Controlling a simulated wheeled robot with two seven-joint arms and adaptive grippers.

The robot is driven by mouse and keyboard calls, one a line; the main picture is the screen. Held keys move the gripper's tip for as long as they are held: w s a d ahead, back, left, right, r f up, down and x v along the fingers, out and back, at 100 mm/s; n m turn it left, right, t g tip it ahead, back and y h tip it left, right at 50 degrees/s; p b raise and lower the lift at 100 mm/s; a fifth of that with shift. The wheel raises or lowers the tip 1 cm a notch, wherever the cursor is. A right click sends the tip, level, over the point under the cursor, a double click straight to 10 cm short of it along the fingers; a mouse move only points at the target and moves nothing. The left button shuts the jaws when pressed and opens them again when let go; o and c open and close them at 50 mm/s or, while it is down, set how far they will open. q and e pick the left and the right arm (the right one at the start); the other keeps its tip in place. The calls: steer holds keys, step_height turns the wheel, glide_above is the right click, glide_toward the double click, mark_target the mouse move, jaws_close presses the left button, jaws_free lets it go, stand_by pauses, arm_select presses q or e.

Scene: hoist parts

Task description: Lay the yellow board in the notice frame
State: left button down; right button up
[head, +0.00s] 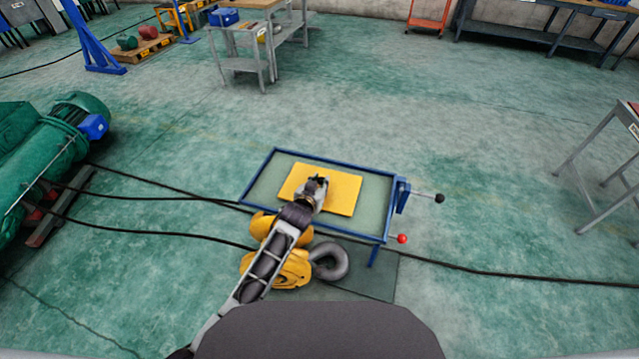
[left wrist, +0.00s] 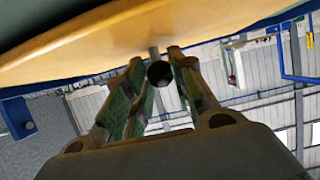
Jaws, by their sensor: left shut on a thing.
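The yellow board (head: 341,193) appears within the outline of the blue-rimmed notice frame (head: 335,163) in the head view, slightly turned relative to the rim. I cannot tell whether it touches the frame's panel or is held above it. My left gripper (head: 318,182) is over the board's middle and shut on it, apparently by a small grip part. In the left wrist view the board (left wrist: 130,38) spans the top, right by the fingertips (left wrist: 155,68). A dark round knob shows between the fingers. My right gripper is not in view.
A lever with a black knob (head: 439,198) and a red knob (head: 402,238) are at the frame's right side. Yellow hoist parts (head: 290,272) with a grey hook (head: 331,262) lie below the frame. Dark cables cross the floor. The floor beyond the frame is clear.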

arm_select(q)
steer(key=shift+f, duration=0.15)
steer(key=c, duration=1.2)
jaws_free()
steer(key=shift+r, duration=0.65)
steer(key=shift+s+a+r, duration=0.15)
steer(key=shift+s+a, duration=0.05)
steer(key=shift+s, duration=0.45)
steer(key=v, duration=1)
steer(key=shift+s, duration=0.2)
steer(key=shift+r, duration=0.15)
